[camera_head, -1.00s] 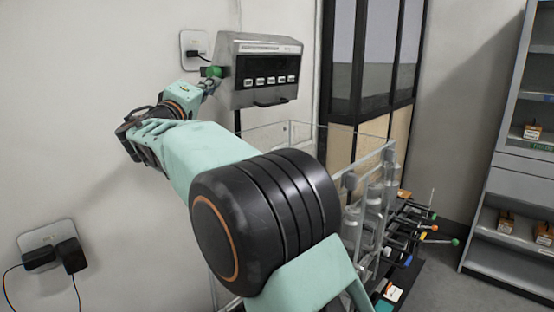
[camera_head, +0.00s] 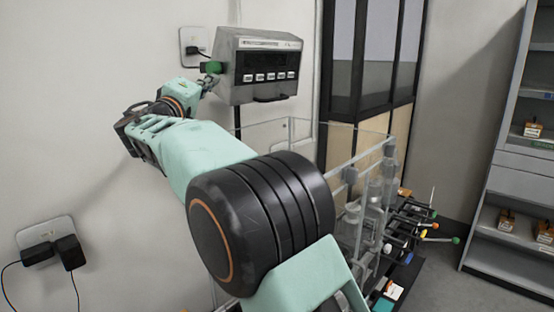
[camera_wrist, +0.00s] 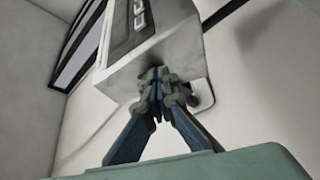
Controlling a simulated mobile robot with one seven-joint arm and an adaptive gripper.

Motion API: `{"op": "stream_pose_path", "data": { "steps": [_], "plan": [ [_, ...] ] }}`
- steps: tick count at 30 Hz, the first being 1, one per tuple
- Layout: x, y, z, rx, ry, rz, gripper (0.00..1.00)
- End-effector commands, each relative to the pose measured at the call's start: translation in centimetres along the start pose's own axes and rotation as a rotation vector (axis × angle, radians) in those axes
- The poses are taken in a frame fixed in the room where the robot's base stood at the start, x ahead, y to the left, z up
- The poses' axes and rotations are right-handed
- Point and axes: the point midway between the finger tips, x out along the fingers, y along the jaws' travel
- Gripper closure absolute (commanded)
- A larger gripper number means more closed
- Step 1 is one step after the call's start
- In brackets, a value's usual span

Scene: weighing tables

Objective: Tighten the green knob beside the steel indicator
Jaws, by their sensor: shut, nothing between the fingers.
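The steel indicator (camera_head: 258,65), a grey box with a dark display and a row of buttons, hangs on the wall. The green knob (camera_head: 211,67) is at its left side. My gripper (camera_head: 207,84) is just below the knob in the head view. In the wrist view my gripper (camera_wrist: 157,82) has its fingertips together in front of the indicator's side (camera_wrist: 168,55). Only a small trace of the green knob (camera_wrist: 150,74) shows behind the fingertips. I cannot tell whether they touch it.
A wall socket with a plug (camera_head: 194,48) is close behind the knob. A second socket (camera_head: 48,250) is at lower left. A clear-walled enclosure (camera_head: 300,130) stands below the indicator. A shelf unit (camera_head: 510,170) is far right.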

Motion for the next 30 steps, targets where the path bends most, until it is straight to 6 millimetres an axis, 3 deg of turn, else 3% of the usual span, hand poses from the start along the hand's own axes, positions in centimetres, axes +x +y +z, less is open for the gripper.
{"op": "stream_pose_path", "data": {
  "steps": [16,30],
  "plan": [
    [-0.6,-0.1,0.4,0.002,0.004,0.002,1.0],
    [-5.2,-0.2,-2.0,0.003,0.003,0.001,1.0]
  ]
}}
